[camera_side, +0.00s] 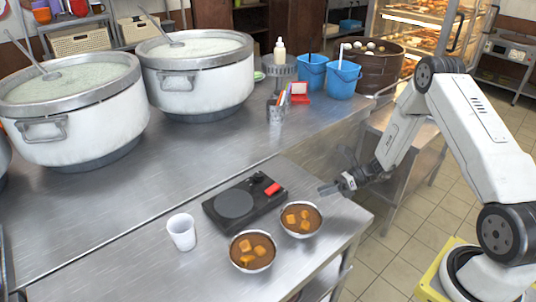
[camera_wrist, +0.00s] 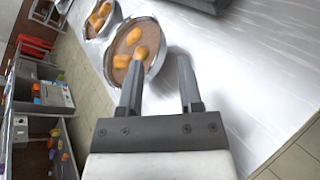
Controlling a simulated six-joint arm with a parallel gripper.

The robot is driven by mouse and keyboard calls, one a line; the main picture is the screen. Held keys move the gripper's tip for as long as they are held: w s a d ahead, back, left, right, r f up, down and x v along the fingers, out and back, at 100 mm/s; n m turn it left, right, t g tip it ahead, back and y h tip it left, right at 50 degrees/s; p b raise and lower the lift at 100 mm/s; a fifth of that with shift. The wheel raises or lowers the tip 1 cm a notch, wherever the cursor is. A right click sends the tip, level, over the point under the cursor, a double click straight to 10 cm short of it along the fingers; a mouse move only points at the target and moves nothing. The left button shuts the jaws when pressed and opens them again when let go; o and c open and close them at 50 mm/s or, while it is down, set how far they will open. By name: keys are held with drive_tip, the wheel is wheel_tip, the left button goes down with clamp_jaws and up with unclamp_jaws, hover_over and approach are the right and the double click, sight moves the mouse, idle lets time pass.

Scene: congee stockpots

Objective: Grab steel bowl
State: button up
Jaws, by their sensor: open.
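Two steel bowls hold brown soup with orange chunks. The nearer-to-gripper bowl (camera_side: 302,236) stands on the steel counter; it also shows in the wrist view (camera_wrist: 161,50), just beyond my fingertips. The other bowl (camera_side: 255,270) stands to its lower left and shows at the top left of the wrist view (camera_wrist: 88,33). My gripper (camera_side: 326,190) is open and empty, to the upper right of the nearer bowl in the side view. In the wrist view my fingers (camera_wrist: 161,76) are apart, the left one overlapping the bowl's edge; I cannot tell whether it touches.
A black device (camera_side: 235,205) with a round plate and a white cup (camera_side: 182,234) stand left of the bowls. Large stockpots (camera_side: 200,88), blue buckets (camera_side: 343,80) and a utensil holder stand farther back. The counter's right edge (camera_side: 350,243) is near the bowls.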

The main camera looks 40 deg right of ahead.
sight(301, 223)
drive_tip(key=shift+x, duration=3.95)
drive_tip(key=shift+s, duration=0.1)
clamp_jaws()
